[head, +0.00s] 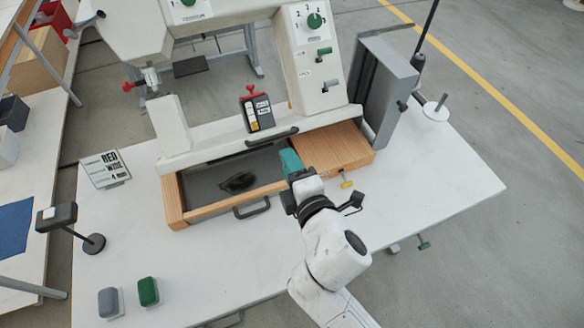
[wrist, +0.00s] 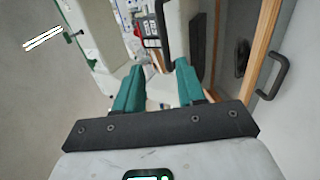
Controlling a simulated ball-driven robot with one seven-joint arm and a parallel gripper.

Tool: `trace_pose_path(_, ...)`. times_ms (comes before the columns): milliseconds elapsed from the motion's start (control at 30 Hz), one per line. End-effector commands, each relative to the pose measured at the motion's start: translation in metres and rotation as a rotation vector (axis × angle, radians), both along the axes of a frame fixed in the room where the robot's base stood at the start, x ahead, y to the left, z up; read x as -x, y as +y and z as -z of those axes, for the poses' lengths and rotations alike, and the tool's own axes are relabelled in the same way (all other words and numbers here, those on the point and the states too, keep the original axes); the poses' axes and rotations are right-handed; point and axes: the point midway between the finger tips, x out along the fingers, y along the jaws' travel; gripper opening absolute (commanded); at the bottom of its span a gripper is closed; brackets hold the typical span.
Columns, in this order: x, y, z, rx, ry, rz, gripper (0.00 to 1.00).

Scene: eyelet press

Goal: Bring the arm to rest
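My arm reaches in from the bottom right of the head view. My gripper (head: 291,160), with teal fingers, is over the front of the wooden-framed drawer, beside its wooden block lid (head: 335,147). In the wrist view my gripper (wrist: 158,85) shows its two teal fingers spread apart with a gap between them. I see nothing held in the gap. The tips' exact height above the drawer is hard to tell.
The open drawer (head: 210,190) has a dark item (head: 238,182) inside and a black handle (head: 252,208). The press (head: 320,70) stands behind it. A sign (head: 105,169), a green block (head: 148,291) and a grey block (head: 109,302) are at left.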

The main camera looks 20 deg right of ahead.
Motion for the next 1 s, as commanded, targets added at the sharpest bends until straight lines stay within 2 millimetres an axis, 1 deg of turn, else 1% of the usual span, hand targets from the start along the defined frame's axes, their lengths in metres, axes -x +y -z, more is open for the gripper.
trace_pose_path(33, 0.003, 0.000, 0.000, 0.000, 0.000, 0.000, 0.39)
trace_pose_path(167, 0.007, 0.000, -0.002, -0.001, 0.000, 0.000, 0.39)
trace_pose_path(667, 0.007, 0.000, -0.002, -0.001, 0.000, 0.001, 0.39)
trace_pose_path(767, 0.010, -0.015, 0.006, -0.053, 0.042, 0.052, 0.39)
trace_pose_path(867, 0.022, -0.049, 0.027, -0.189, 0.144, 0.180, 0.39)
trace_pose_path(900, 0.031, -0.066, 0.040, -0.266, 0.200, 0.253, 0.39)
trace_pose_path(967, 0.050, -0.091, 0.060, -0.395, 0.294, 0.377, 0.39)
trace_pose_path(1000, 0.065, -0.106, 0.074, -0.484, 0.359, 0.465, 0.39)
